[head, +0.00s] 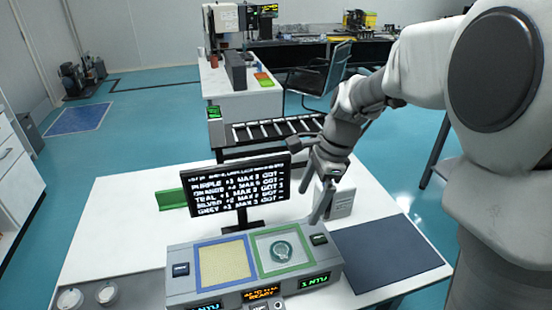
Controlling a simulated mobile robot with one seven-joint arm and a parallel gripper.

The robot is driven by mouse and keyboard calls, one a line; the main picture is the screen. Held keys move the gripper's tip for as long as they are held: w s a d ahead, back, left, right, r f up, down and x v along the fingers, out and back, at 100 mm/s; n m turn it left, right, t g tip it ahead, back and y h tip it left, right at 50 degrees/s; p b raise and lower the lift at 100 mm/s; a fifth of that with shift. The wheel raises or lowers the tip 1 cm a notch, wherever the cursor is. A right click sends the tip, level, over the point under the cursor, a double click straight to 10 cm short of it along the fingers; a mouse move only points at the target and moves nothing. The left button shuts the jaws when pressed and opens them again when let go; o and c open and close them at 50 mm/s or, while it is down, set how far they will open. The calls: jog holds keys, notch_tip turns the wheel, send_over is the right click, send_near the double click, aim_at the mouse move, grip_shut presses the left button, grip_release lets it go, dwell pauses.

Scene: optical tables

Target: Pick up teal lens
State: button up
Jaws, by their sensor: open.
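The teal lens (281,252) appears as a round teal-rimmed disc. It lies in the green-framed square tray (262,262) on the right of the grey instrument box. My gripper (322,204) is above and behind that tray, slightly to its right, pointing down. It is open, with nothing seen between its fingers, and apart from the lens. The lens is not covered by the gripper in this view.
A monitor (238,192) stands behind the box. A blue-framed tray (224,262) sits left of the green one. A white block (340,200) stands beside my gripper. A dark mat (388,248) lies right. Small round dishes (106,293) are front left.

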aim_at(281, 249)
jog(key=shift+m, duration=0.5)
jog(key=x, duration=1.2)
jog(key=w+a+x, duration=0.1)
jog(key=x, duration=0.5)
jog(key=shift+a+f, duration=0.1)
jog(key=c, duration=1.5)
